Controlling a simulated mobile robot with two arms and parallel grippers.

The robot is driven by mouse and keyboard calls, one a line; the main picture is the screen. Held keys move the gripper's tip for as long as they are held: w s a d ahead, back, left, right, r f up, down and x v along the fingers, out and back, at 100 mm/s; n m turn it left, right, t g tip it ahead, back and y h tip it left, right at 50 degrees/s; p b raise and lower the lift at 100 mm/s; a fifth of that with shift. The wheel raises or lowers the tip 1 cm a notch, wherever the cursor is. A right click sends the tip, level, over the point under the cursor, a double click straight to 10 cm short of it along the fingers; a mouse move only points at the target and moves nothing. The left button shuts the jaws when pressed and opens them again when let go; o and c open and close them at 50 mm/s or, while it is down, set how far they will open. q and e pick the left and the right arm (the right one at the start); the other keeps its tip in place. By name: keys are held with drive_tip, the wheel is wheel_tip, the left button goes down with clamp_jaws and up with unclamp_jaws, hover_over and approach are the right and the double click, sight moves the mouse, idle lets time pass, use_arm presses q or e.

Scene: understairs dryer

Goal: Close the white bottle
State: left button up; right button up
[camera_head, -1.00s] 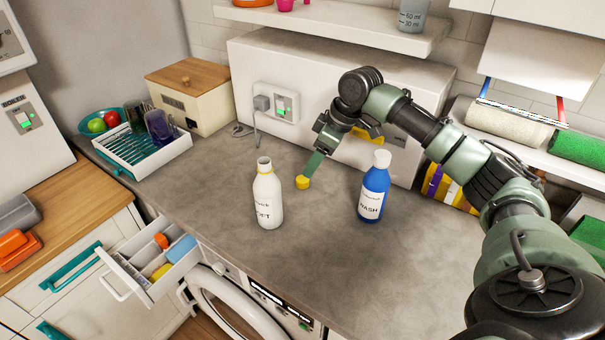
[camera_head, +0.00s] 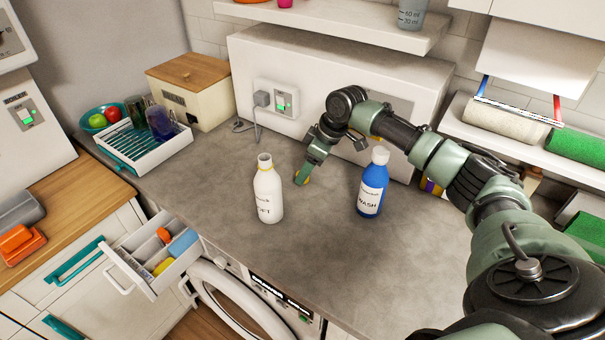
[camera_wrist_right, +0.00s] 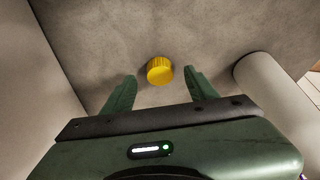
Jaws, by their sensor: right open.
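The white bottle (camera_head: 268,195) stands upright and uncapped on the grey worktop, left of my right gripper in the head view. It also shows at the right of the right wrist view (camera_wrist_right: 280,95). A yellow cap (camera_wrist_right: 160,71) lies on the worktop between and just ahead of the open fingertips of my right gripper (camera_wrist_right: 160,82). In the head view the right gripper (camera_head: 301,176) points down at the worktop and mostly hides the cap. The fingers do not appear to touch the cap. My left gripper is not in view.
A blue bottle (camera_head: 372,184) with a white cap stands right of my right gripper. A white box (camera_head: 330,85) with a socket stands behind. A dish rack (camera_head: 150,150) is at the left, and an open drawer (camera_head: 150,262) is below the front edge. The worktop front is clear.

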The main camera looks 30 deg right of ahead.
drive_tip(key=shift+x, duration=0.95)
clamp_jaws()
drive_tip(key=shift+r, duration=0.15)
wheel_tip(320, 180, up, 20)
drive_tip(key=b, duration=0.2)
